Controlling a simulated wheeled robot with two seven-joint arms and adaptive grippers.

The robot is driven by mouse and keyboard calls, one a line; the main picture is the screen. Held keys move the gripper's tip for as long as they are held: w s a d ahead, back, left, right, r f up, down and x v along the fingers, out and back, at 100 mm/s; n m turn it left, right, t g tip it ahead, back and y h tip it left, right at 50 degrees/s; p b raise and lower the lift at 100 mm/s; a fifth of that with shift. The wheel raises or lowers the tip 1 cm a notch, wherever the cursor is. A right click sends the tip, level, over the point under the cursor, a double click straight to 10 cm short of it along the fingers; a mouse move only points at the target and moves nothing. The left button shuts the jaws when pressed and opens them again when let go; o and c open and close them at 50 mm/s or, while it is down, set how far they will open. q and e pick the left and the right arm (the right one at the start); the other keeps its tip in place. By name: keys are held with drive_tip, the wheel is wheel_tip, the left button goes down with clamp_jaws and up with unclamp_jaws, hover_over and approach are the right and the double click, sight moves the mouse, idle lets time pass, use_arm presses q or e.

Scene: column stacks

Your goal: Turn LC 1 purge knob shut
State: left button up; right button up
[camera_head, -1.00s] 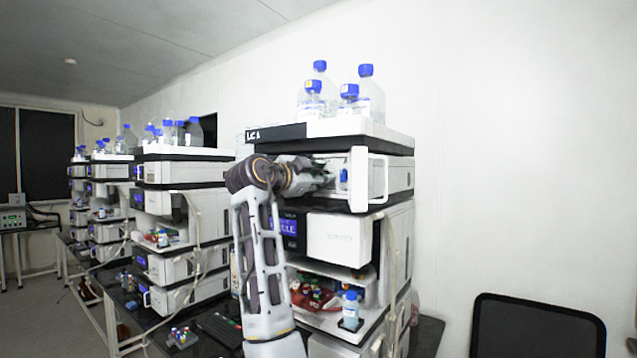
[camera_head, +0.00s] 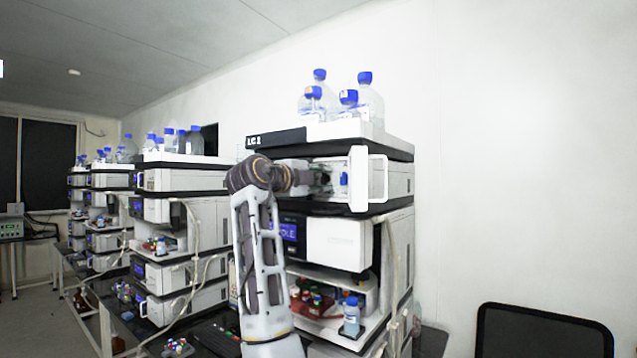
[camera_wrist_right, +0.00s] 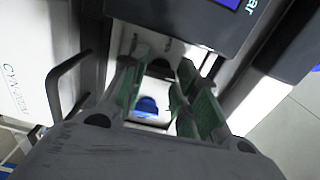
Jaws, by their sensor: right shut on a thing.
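The LC 1 stack (camera_head: 401,250) stands in the middle of the head view, with its name on a dark label (camera_head: 257,142) under the bottle tray. Its upper module has a white door (camera_head: 377,180) standing open. My right gripper (camera_head: 326,180) reaches into this opening from the left. In the right wrist view, its green-lined fingers close around a dark knob (camera_wrist_right: 186,69), which they partly hide. The knob's exact angle is not clear. A blue part (camera_wrist_right: 147,105) shows below it between the fingers. My left gripper is not in view.
Blue-capped bottles (camera_head: 371,98) stand on top of the stack. A small bottle (camera_head: 351,318) and red-lined vials sit in the lower bay. Tubing hangs down the right side. More stacks (camera_head: 170,215) line the bench at left. A black chair (camera_head: 543,335) is at lower right.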

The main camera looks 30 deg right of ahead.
drive_tip(key=shift+m, duration=0.3)
drive_tip(key=o, duration=0.7)
drive_tip(key=shift+o, duration=0.2)
drive_tip(key=v, duration=1.2)
drive_tip(key=shift+s+f, duration=0.1)
idle(0.4)
